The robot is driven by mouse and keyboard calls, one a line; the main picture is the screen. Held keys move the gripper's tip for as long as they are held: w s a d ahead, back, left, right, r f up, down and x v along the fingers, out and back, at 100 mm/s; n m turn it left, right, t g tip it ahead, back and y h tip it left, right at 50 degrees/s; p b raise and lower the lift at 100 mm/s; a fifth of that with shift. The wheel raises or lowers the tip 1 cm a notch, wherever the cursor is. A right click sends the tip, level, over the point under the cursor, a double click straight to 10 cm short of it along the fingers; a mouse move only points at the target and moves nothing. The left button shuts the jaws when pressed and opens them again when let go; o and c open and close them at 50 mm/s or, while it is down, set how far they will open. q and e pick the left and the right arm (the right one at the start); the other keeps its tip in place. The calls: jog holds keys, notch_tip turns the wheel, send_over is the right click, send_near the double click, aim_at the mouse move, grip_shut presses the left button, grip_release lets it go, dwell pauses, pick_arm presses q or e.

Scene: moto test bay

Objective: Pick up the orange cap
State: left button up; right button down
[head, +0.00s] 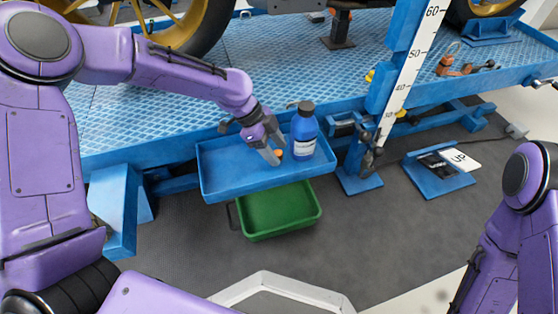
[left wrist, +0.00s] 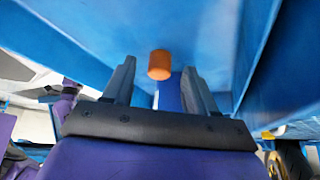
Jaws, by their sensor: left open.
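The orange cap (head: 279,154) is a small cylinder in the blue tray (head: 222,184), beside a blue bottle (head: 304,134) with a dark lid and white label. My left gripper (head: 271,150) reaches down into the tray just left of the cap and partly hides it. In the left wrist view the orange cap (left wrist: 159,65) shows between the spread fingertips of the left gripper (left wrist: 159,76), with clear space on both sides. The left gripper is open and empty. My right arm shows at the right edge, but its gripper is out of view.
A green bin (head: 280,212) stands below the tray on the dark floor. The blue lift platform (head: 260,75) is behind the tray. A white measuring scale (head: 409,65) rises on a blue post right of the bottle. The bottle stands close to the left gripper.

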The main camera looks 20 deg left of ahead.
pick_arm(q)
jog(key=shift+d+f, duration=0.1)
grip_shut()
dwell(0.3)
